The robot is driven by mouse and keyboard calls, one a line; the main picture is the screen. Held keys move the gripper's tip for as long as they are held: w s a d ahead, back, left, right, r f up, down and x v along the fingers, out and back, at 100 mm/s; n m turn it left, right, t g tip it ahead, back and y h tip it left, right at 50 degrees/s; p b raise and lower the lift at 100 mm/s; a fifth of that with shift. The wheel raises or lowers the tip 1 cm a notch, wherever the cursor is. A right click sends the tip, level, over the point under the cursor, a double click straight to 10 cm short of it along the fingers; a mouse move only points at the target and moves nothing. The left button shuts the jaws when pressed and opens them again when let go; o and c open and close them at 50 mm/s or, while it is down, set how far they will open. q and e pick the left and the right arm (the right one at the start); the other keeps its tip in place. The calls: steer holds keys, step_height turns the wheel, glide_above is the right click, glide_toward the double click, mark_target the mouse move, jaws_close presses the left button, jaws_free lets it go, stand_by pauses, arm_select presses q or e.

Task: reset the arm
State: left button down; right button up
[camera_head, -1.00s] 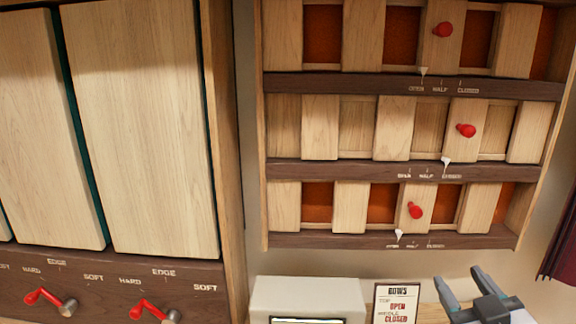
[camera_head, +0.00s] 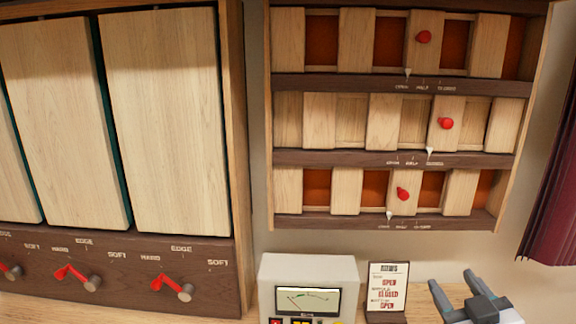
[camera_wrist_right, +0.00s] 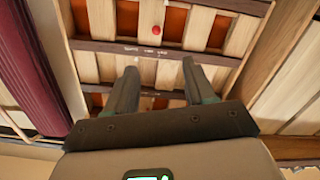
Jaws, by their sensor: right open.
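My right gripper (camera_head: 458,292) is at the lower right of the head view, in front of the wall and apart from everything. Its two grey fingers are spread, with nothing between them. In the right wrist view the gripper (camera_wrist_right: 157,75) also shows open and empty, facing the slatted wall unit (camera_wrist_right: 100,46). That unit (camera_head: 400,82) in the head view has three rows of wooden slats with red knobs, such as the top knob (camera_head: 424,37). Its top and bottom rows show orange gaps; the middle row shows wood in its gaps. My left gripper is not in view.
At the left, tall wooden panels (camera_head: 165,120) stand above red-handled levers (camera_head: 172,287). A meter box (camera_head: 309,272) and a row card (camera_head: 387,287) stand on the wooden surface below the slats. A dark red curtain (camera_head: 553,200) hangs at the right. Open air surrounds my right gripper.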

steer(key=a+f+g+y, duration=0.1)
steer(key=a+f+g, duration=0.2)
steer(key=f, duration=0.8)
steer(key=a+f+g+y, duration=0.1)
steer(key=a+f+g, duration=0.15)
steer(key=f, duration=0.75)
steer(key=a+f+g+y, duration=0.1)
steer(key=a+f+g, duration=0.15)
steer(key=f, duration=0.85)
steer(key=s+a+f+m+g+y, duration=0.1)
steer(key=s+a+f+m+g, duration=0.1)
steer(key=s+f, duration=0.5)
steer(key=s+a+f+m+g+y, duration=0.1)
steer(key=s+a+f+m+g, duration=0.2)
steer(key=s, duration=0.9)
step_height(320, 180, down, 6)
steer(key=a+g, duration=0.2)
steer(key=g, duration=0.2)
steer(key=shift+a+r, duration=0.2)
steer(key=shift+a, duration=0.1)
